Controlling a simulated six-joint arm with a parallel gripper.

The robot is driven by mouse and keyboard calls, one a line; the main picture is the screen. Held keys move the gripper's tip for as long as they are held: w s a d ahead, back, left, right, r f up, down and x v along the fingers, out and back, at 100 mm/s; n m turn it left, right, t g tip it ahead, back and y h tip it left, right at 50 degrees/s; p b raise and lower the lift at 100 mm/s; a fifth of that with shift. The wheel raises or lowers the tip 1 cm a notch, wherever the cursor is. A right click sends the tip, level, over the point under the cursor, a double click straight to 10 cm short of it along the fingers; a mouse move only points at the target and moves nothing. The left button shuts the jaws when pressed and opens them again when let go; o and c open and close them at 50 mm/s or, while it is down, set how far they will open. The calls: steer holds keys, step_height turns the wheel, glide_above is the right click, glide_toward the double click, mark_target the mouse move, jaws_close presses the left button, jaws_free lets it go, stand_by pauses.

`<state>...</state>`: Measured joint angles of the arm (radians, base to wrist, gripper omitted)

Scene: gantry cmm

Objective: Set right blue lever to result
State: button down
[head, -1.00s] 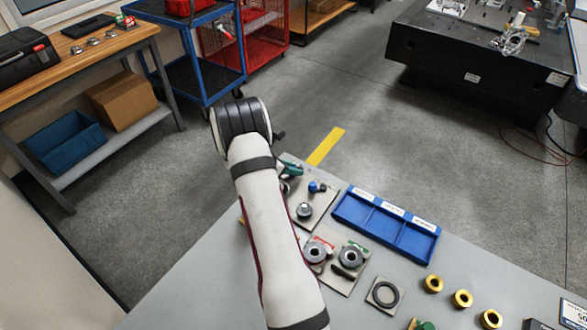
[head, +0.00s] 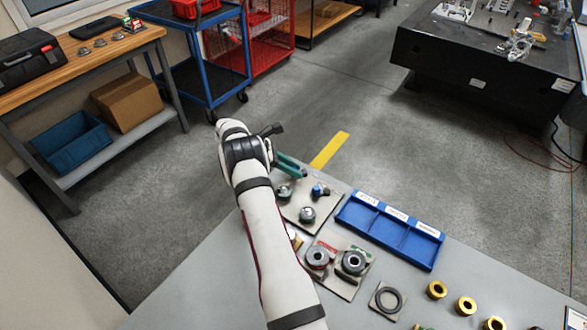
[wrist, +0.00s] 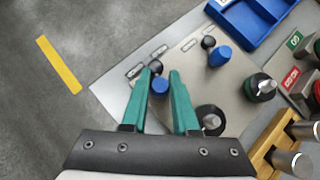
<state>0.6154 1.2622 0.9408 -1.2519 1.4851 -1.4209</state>
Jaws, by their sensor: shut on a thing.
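A grey panel (wrist: 190,78) at the table's corner carries two blue-capped levers with black parts. One blue lever (wrist: 160,86) sits between my green gripper fingers (wrist: 160,76), at the left in the wrist view. My gripper is shut on it. The other blue lever (wrist: 220,55) stands free to the right, and it also shows in the head view (head: 320,191). In the head view my gripper (head: 291,166) is over the panel's far left part and hides the held lever. Small label plates (wrist: 158,52) lie along the panel edge, with writing too small to read.
Round metal-and-black knobs (head: 306,215) stand on the same panel, close to my fingers. A blue divided tray (head: 388,232) lies right of it. Ring gauges (head: 352,262), a black ring (head: 388,299) and brass rings (head: 466,306) lie nearer. Open floor lies beyond the table.

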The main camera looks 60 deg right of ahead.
stand_by(0.3)
steer(key=c, duration=0.8)
jaws_free()
steer(key=shift+o, duration=0.2)
steer(key=v, duration=1.5)
steer(key=shift+w+a+r, duration=0.2)
steer(key=shift+a+r, duration=0.05)
